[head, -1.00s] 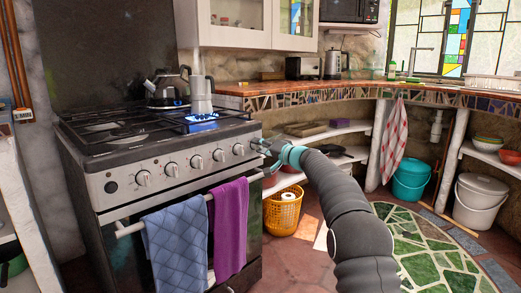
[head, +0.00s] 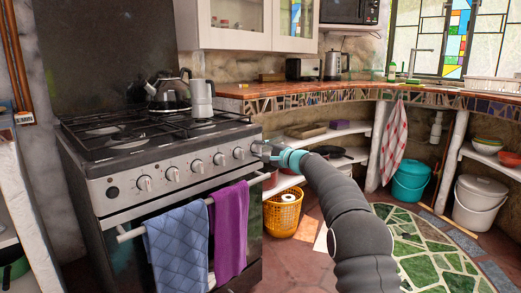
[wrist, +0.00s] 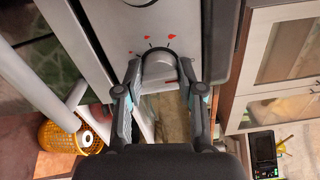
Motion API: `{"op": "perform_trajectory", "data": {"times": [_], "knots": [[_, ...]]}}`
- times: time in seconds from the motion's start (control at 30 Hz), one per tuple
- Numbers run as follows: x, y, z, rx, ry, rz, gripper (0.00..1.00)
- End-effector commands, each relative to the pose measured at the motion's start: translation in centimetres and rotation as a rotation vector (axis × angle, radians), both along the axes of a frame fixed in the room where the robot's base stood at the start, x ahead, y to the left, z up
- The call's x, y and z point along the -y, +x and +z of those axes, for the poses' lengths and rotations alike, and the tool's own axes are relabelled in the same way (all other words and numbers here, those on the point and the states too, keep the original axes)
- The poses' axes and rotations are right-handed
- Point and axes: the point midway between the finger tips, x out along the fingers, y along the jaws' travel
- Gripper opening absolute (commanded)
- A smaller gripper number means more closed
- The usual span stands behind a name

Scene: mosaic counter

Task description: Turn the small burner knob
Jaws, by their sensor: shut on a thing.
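The stove (head: 180,160) has a row of knobs along its steel front panel. The knob at the right end of the row (head: 257,147) is the one at my gripper (head: 264,151). In the wrist view this round grey knob (wrist: 158,62) sits between the two fingertips of my gripper (wrist: 160,72), with red marks on the panel beyond it. The fingers are shut on the knob from both sides. No flame shows under the moka pot (head: 201,97) on the right rear burner.
A blue towel (head: 176,243) and a purple towel (head: 230,228) hang on the oven handle. A yellow basket (head: 283,215) is on the floor right of the stove, below shelves.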

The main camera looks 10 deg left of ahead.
Motion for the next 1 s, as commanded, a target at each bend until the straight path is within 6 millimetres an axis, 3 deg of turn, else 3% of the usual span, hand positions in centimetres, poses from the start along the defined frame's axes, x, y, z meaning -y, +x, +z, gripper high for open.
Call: {"op": "perform_trajectory", "data": {"times": [0.57, 0.6, 0.67, 1.0], "knots": [[0.03, 0.02, -0.03, -0.025, 0.020, -0.001, 0.03], [0.03, 0.02, -0.03, -0.025, 0.020, -0.001, 0.45], [0.02, 0.03, -0.03, -0.025, 0.020, -0.001, 0.60], [0.04, -0.04, 0.00, -0.024, 0.019, 0.000, 0.63]]}}
